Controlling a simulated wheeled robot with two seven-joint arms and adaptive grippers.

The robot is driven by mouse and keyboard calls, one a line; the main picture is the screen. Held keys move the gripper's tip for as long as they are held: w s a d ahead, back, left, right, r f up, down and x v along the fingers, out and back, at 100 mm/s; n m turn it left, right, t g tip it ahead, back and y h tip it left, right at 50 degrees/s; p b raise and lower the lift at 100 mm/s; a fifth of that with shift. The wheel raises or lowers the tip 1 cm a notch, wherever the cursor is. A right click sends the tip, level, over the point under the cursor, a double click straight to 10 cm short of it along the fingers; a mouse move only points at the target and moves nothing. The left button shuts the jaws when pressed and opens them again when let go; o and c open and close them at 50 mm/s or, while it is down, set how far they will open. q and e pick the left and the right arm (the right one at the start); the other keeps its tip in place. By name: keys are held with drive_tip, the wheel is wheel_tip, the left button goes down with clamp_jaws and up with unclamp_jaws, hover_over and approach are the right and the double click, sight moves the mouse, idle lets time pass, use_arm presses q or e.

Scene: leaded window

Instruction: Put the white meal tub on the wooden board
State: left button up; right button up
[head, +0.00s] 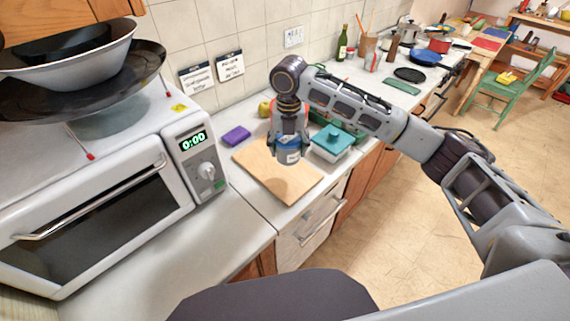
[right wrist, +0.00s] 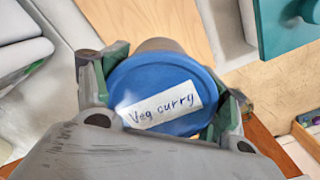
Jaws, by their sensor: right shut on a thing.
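My right gripper (head: 290,138) is shut on a round meal tub (head: 288,155) with a blue lid and a white label. In the right wrist view the blue lid (right wrist: 160,90) reads "Veg curry", and the fingers (right wrist: 162,100) grip the tub on both sides. Little of the tub's side shows. The wooden board (head: 270,178) lies flat on the counter. In the head view the tub overlaps the board's back right part; I cannot tell whether it touches the board. The board also shows in the right wrist view (right wrist: 130,18). My left gripper is not in view.
A white dish with a teal lid (head: 331,140) stands close to the right of the tub. A purple block (head: 236,135) lies behind the board's left side. The white oven (head: 100,190) stands left. The front of the board is bare.

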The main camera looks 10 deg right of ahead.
drive_tip(key=shift+f, duration=1.4)
drive_tip(key=shift+f, duration=2.5)
drive_tip(key=o, duration=1.4)
drive_tip(key=shift+o, duration=0.2)
drive_tip(key=shift+r, duration=6)
